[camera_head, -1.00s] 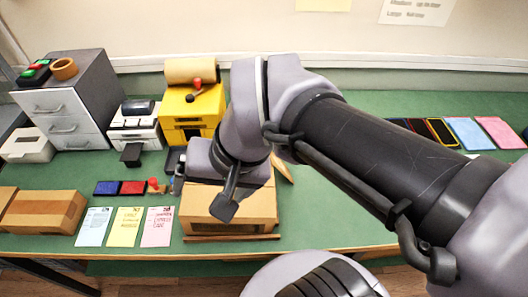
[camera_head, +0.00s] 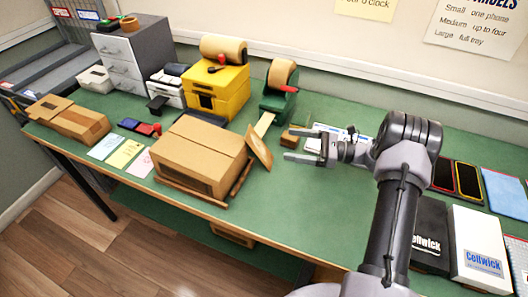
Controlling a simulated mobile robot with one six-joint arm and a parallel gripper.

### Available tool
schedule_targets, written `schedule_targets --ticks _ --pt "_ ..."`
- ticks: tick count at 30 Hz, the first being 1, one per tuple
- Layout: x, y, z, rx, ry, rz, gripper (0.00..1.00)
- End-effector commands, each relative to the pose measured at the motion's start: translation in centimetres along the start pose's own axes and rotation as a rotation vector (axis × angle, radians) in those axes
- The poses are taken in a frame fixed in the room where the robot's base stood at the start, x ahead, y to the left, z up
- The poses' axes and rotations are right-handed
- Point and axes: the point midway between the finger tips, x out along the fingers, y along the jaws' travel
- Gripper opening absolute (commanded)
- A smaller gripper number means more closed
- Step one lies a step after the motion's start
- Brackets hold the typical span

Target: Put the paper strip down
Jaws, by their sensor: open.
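A pale strip (camera_head: 264,124), which looks like paper, lies on the green bench in front of a green dispenser (camera_head: 279,100) with a tan roll. I cannot tell whether the strip is still joined to the roll. My gripper (camera_head: 289,145) is open, with its two fingers spread and pointing left, to the right of the strip and apart from it. No strip shows between the fingers. A small brown block (camera_head: 291,134) shows near the upper fingertip.
A cardboard box (camera_head: 200,155) with a flap out to its right stands at the front. A yellow machine (camera_head: 217,92) stands behind it. White and blue papers (camera_head: 345,130) lie behind my gripper. Phones (camera_head: 468,180) and boxes (camera_head: 478,250) fill the right. Bench between is clear.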

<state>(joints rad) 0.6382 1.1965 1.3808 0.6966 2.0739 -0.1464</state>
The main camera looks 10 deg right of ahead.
Motion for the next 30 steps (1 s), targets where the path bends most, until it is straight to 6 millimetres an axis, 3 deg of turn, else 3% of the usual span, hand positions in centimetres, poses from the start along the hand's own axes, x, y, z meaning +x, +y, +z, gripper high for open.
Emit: schedule_targets --ticks 3,15,18,24,30 --pt "3.4 0.1 -0.3 -0.001 0.001 0.004 0.89" --pt "10.1 1.0 0.3 -0.001 0.002 0.004 0.89" --pt "11.1 0.9 0.4 -0.001 0.003 0.003 0.89" --pt "11.3 0.9 0.6 -0.001 0.003 0.002 0.89" --pt "11.2 0.9 0.6 -0.001 0.003 0.002 0.52"
